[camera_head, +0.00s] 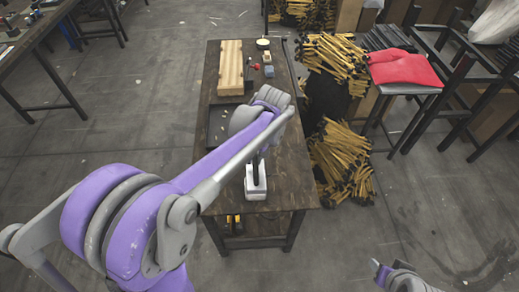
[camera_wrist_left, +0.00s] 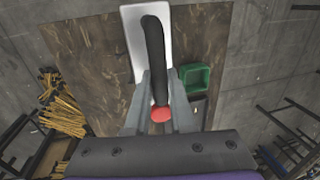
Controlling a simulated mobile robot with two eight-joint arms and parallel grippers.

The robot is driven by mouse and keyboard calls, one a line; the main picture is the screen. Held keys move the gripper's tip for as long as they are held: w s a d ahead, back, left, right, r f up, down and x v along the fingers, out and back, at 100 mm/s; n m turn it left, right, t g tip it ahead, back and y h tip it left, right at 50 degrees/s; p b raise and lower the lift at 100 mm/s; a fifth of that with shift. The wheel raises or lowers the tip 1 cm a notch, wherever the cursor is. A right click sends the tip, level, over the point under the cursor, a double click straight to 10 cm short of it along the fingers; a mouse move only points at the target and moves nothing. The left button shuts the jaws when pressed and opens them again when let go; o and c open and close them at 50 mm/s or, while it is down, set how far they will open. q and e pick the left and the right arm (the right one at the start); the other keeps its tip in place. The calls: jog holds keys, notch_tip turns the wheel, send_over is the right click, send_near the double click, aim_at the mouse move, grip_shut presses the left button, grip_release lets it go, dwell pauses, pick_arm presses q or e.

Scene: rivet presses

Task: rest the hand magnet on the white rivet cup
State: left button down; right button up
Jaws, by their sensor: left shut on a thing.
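The hand magnet (camera_head: 256,182) has a white block with a black handle. In the left wrist view the hand magnet (camera_wrist_left: 130,22) shows its white plate and the handle's red end. My left gripper (camera_wrist_left: 158,85) is shut on the black handle, one finger on each side. In the head view the magnet is over the near end of the table; whether it touches the top is unclear. A small pale round thing (camera_head: 263,43) at the far end may be the white rivet cup. My right gripper (camera_head: 386,274) shows only partly at the bottom right, its jaws unclear.
The dark wooden table (camera_head: 290,160) carries a light wooden block (camera_head: 231,66), small red and blue items and a dark tray (camera_head: 218,126). A green bin (camera_wrist_left: 196,78) shows in the left wrist view. Yellow-black bundles (camera_head: 342,160) stand right of the table.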

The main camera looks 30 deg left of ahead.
pick_arm(q)
jog(key=shift+s, duration=0.25)
pick_arm(e)
jog(key=shift+s, duration=0.25)
pick_arm(q)
jog(key=shift+w+f, duration=0.1)
jog(key=shift+f, duration=0.2)
jog(key=shift+f+b, duration=2.7)
jog(key=shift+f, duration=1.25)
pick_arm(e)
notch_tip(320, 180, down, 7)
jog(key=s, duration=0.2)
jog(key=shift+w+r, duration=0.1)
pick_arm(q)
grip_release()
jog(key=shift+r, duration=0.1)
pick_arm(e)
jog(key=shift+r, duration=0.1)
